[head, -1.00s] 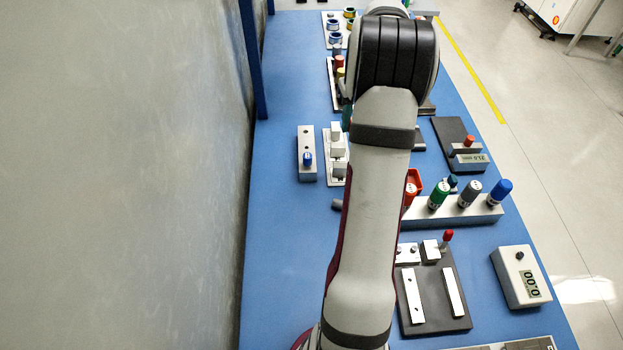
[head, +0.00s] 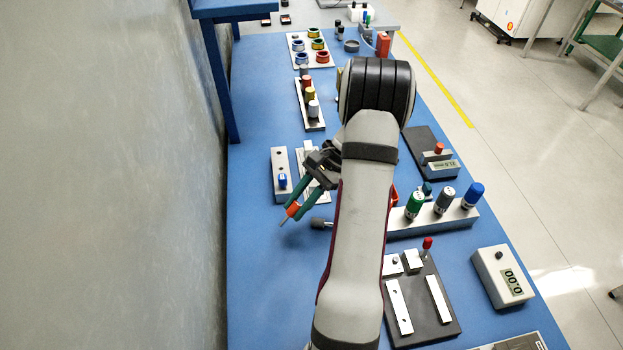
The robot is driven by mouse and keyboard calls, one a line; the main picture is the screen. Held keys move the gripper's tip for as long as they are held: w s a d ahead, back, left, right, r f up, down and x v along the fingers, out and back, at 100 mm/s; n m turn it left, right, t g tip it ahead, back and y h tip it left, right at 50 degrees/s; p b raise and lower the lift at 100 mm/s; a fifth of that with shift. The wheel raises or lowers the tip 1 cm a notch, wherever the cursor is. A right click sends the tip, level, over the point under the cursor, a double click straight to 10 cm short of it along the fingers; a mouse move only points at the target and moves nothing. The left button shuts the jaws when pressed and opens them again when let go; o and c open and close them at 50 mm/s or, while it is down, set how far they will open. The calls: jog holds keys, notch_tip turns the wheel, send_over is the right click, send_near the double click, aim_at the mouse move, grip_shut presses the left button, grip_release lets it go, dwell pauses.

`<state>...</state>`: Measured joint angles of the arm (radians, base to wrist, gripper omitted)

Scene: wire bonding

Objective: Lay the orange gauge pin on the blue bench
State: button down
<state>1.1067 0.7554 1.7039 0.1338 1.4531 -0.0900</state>
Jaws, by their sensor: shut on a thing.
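The orange gauge pin (head: 292,210) is between the green fingertips of my gripper (head: 298,205), which is shut on it. The pin slants down to the lower left, and its thin grey tip shows below the orange part. The gripper is left of my arm, over the left half of the blue bench (head: 262,265). I cannot tell whether the pin's tip touches the bench. My arm covers part of the middle of the bench.
A grey block with a blue knob (head: 281,180) and a pale plate (head: 318,190) lie close behind the gripper. A dark grey-ended rod (head: 320,223) lies to its right. A rack (head: 440,219) holds coloured plugs. The bench's left front is clear.

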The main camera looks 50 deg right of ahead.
jog(key=m+t, duration=0.1)
jog(key=a+m+t, duration=0.1)
jog(key=m+t, duration=0.1)
jog(key=t, duration=0.1)
jog(key=shift+w+a+r+m, duration=0.15)
jog(key=shift+a+m, duration=0.1)
jog(key=shift+m, duration=0.15)
jog(key=m+t, duration=0.2)
jog(key=m+t+h, duration=0.1)
jog(key=shift+w+a+r+t, duration=0.1)
jog(key=shift+r+t, duration=0.15)
jog(key=shift+t, duration=0.05)
jog(key=shift+d+r+m+t+h, duration=0.1)
jog(key=shift+d+m+t+h, duration=0.1)
jog(key=shift+m+t+h, duration=0.65)
jog(key=shift+m, duration=0.25)
notch_tip(320, 180, down, 9)
jog(key=shift+r, duration=0.15)
jog(key=c, duration=0.6)
grip_release()
jog(key=shift+r, duration=0.15)
